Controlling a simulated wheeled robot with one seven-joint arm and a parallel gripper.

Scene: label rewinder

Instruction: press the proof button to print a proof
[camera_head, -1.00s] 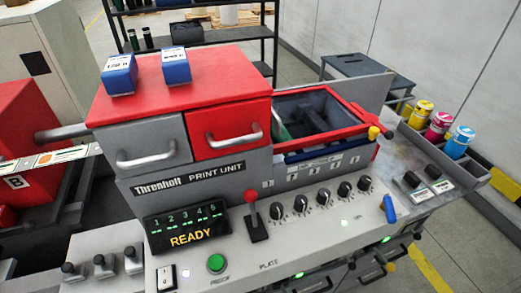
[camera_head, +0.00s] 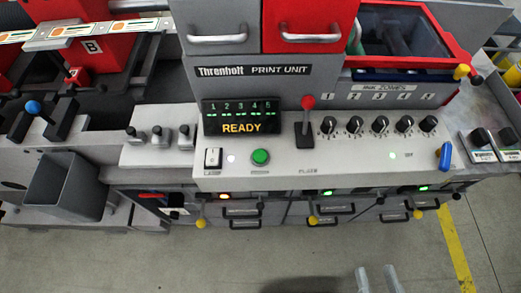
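The proof button is a round green button (camera_head: 260,157) on the light front ledge of the print unit (camera_head: 290,172), below the display (camera_head: 242,119) that reads READY in orange under the numbers 1 to 5. My gripper (camera_head: 378,278) shows at the bottom edge as two pale fingers with a gap between them. It is empty and well below and to the right of the button in the picture, apart from the machine front. The rest of my gripper is out of frame.
A lamp switch (camera_head: 212,158) sits left of the button. A red-knobbed lever (camera_head: 307,115) and several black knobs (camera_head: 380,124) stand to its right. A blue handle (camera_head: 444,157) is at the ledge's right end. Lower levers with yellow knobs (camera_head: 313,219) stick out. Open floor lies in front.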

